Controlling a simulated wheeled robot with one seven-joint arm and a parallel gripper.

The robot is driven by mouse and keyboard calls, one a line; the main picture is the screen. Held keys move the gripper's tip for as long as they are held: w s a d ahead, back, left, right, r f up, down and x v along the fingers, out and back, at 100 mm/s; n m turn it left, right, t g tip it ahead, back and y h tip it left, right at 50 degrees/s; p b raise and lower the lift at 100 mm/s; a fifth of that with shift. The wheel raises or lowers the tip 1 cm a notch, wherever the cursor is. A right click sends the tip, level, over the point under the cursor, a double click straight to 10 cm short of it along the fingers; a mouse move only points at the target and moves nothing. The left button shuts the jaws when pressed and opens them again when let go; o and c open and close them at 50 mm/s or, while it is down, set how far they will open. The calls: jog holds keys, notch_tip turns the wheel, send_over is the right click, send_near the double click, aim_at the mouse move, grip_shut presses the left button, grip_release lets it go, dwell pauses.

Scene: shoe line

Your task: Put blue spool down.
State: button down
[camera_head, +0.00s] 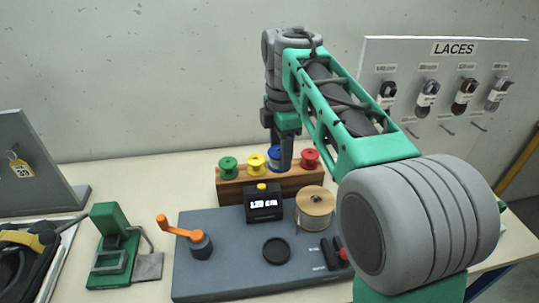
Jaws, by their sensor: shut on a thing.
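The blue spool (273,154) shows in the head view in the row on the wooden rack (233,190), between the yellow spool (256,163) and the red spool (309,158). My gripper (279,158) points down and is shut on the blue spool. Its dark fingers hide much of the spool. I cannot tell whether the spool's underside touches the rack. The green spool (228,167) stands at the rack's left end.
In front of the rack, a grey base (225,270) carries a display box (263,203), a tan spool (315,208) and an orange crank (180,228). A green device (108,240) stands left. A laces board (450,60) stands behind right.

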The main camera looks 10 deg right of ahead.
jog(key=w+d+f+p, duration=0.1)
jog(key=w+f, duration=0.2)
jog(key=w, duration=0.1)
jog(key=w+d+f+p, duration=0.1)
jog(key=w+f+p, duration=0.1)
jog(key=w+f, duration=0.1)
jog(key=w+d+f+p, duration=0.2)
jog(key=w+f, duration=0.2)
jog(key=w, duration=0.2)
notch_tip(320, 180, down, 3)
jog(key=shift+r, duration=0.15)
jog(key=shift+f, duration=0.3)
jog(key=c, duration=0.6)
grip_release()
jog(key=shift+r, duration=0.1)
